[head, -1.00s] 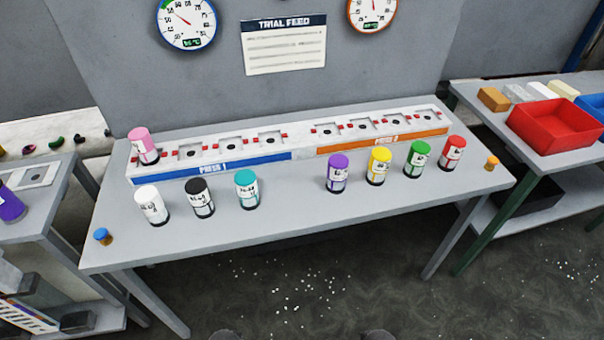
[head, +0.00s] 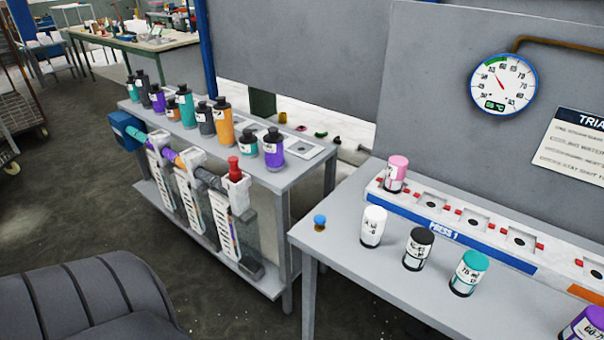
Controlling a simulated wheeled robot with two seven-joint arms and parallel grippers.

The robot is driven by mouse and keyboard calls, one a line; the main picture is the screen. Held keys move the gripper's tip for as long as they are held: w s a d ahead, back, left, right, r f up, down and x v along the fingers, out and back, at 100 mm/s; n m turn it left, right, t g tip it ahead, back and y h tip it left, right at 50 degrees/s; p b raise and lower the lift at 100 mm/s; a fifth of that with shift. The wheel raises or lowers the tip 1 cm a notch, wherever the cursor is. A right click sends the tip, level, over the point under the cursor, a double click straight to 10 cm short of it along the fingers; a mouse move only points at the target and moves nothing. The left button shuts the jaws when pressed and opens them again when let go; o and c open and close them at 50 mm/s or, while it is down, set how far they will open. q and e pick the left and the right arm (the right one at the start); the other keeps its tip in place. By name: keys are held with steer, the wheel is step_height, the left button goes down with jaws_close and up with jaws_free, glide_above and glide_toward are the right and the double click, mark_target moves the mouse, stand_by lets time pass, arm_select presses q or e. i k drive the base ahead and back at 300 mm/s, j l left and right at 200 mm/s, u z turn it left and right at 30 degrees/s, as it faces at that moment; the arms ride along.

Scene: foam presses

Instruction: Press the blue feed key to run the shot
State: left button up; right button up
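The blue feed key (head: 320,221) is a small blue-topped knob on a brass-coloured base. It stands near the left corner of the grey press table (head: 345,285) in the head view. Behind it runs the white PRESS 1 strip with a blue label bar (head: 450,237). A pink-capped canister (head: 396,175) sits in its leftmost socket. White (head: 373,227), black-capped (head: 418,249) and teal-capped (head: 468,273) canisters stand on the table in front of the strip. Neither of my grippers shows in the head view.
A side table (head: 305,165) with several bottles (head: 222,125) and a front rack stands left of the press table, a narrow gap between them. A blue-rimmed gauge (head: 504,84) hangs on the wall.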

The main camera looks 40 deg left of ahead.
mark_target(318, 218)
steer(key=j+u, duration=0.1)
steer(key=u, duration=1)
